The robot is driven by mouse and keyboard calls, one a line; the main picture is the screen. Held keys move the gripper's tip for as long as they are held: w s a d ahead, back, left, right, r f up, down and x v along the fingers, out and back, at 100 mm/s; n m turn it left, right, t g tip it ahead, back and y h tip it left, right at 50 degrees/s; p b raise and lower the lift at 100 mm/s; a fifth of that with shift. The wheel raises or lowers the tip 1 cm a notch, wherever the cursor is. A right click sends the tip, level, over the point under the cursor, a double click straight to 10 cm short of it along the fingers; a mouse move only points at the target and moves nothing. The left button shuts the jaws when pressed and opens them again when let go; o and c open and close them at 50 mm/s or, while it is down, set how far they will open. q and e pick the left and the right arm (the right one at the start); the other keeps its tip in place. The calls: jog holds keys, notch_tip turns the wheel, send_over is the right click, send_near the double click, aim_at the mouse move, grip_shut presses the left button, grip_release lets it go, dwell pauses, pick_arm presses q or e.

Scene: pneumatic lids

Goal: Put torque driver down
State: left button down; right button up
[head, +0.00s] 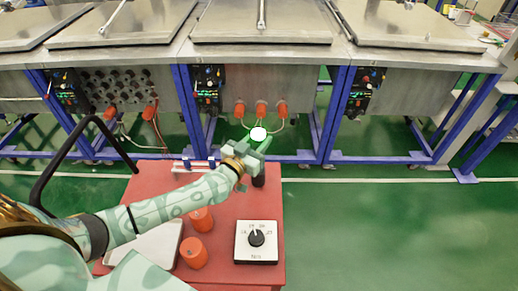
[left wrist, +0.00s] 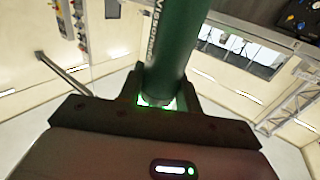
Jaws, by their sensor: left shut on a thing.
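The torque driver shows in the left wrist view as a dark green cylinder (left wrist: 170,50) with pale lettering, standing between the fingers. My left gripper (left wrist: 158,103) is shut on it. In the head view my left gripper (head: 250,158) is over the far right corner of the red cart top (head: 222,240). A bright white disc (head: 258,134) shows just above the gripper, and a dark cylindrical part (head: 259,179) shows just below it. I cannot tell whether that part touches the cart. My right gripper is out of view.
A white dial box (head: 256,242) and two orange cylinders (head: 194,252) (head: 201,219) stand on the cart. A grey tray (head: 152,250) lies at its left. A small rack (head: 190,165) is at the far edge. Metal cabinets (head: 262,90) with orange fittings stand behind.

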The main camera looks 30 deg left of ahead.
pick_arm(q)
jog(key=shift+f, duration=0.75)
jog(key=shift+r, duration=0.2)
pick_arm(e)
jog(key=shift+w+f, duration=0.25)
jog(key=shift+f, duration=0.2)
pick_arm(q)
jog(key=shift+f, duration=0.15)
jog(key=c, duration=1)
grip_release()
jog(key=shift+f, duration=0.1)
jog(key=shift+o, duration=0.2)
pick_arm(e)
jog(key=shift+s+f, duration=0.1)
